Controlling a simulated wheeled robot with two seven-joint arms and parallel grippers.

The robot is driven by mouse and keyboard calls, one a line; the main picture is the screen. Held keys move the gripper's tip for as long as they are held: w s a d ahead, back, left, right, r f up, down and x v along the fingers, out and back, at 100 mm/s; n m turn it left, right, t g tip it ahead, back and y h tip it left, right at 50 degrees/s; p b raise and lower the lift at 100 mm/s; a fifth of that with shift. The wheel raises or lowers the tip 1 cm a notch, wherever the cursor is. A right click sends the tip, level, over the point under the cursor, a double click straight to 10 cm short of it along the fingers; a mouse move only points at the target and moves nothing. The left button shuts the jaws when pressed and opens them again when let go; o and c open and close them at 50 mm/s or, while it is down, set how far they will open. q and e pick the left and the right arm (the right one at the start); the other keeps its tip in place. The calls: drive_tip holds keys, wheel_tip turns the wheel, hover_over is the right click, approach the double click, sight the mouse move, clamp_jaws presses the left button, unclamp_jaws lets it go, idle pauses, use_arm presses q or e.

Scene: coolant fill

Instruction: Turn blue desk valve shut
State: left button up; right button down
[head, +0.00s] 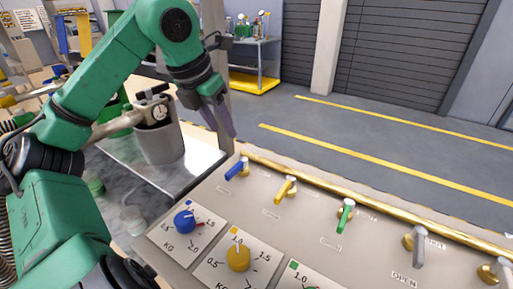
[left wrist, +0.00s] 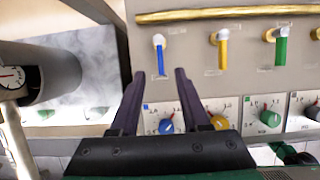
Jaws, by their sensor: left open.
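The blue desk valve (head: 236,168) is a small lever on the beige sloping panel, first in the row along the brass rail. In the left wrist view the blue lever (left wrist: 161,62) points down from its pale pivot, towards the gap between my fingertips. My left gripper (head: 222,124) is above the panel's far left end, its dark purple fingers pointing down towards the valve. In the left wrist view the left gripper (left wrist: 160,75) is open and empty, one finger on each side of the lever's line. Contact cannot be told. My right gripper is not in view.
A yellow valve (head: 286,188), a green valve (head: 346,215) and grey valves (head: 416,244) continue the row. Blue (head: 184,221) and yellow (head: 238,258) dial knobs sit nearer. A grey pot (head: 160,144) with a gauge stands left of the panel. Open floor lies beyond the rail.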

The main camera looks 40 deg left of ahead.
use_arm(q)
hover_over(237, 164)
drive_tip(key=s, duration=0.3)
drive_tip(key=f, duration=0.8)
drive_tip(key=shift+w+d+p, duration=0.15)
drive_tip(key=shift+d+p, duration=0.05)
drive_tip(key=shift+p, duration=0.1)
drive_tip(key=x, duration=0.4)
drive_tip(key=shift+w+f+p, duration=0.2)
drive_tip(key=shift+f+p, duration=0.1)
drive_tip(key=shift+p, duration=0.1)
drive_tip(key=shift+f, duration=0.25)
drive_tip(key=shift+w, duration=0.1)
clamp_jaws()
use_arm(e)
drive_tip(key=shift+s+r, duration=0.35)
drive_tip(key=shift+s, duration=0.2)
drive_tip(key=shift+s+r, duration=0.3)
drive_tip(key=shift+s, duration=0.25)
